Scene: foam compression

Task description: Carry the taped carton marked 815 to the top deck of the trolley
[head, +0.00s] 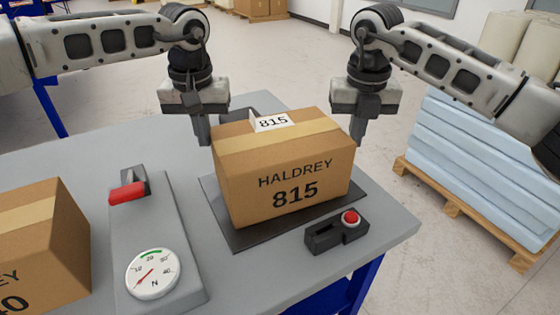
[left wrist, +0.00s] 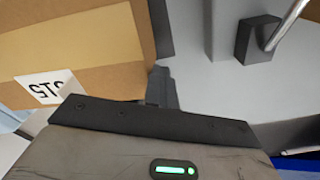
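The taped carton marked 815 (head: 285,175) sits upright on a dark flat plate (head: 235,235) on the grey table. A white 815 label stands out on its top, beside the tan tape. My left gripper (head: 203,132) points down at the carton's left side, its fingers together and empty. My right gripper (head: 357,130) points down at the right side, fingers seemingly together and empty. I cannot tell whether either touches the cardboard. The left wrist view shows the carton's taped top (left wrist: 80,45) beside the left fingers (left wrist: 163,88). I see no trolley.
A press stand with a red-handled lever (head: 127,193) and a dial gauge (head: 153,273) stands left of the carton. Another carton (head: 40,245) is at the far left. A red-button box (head: 337,233) lies in front. Pale blue slabs (head: 470,160) sit on a pallet at right.

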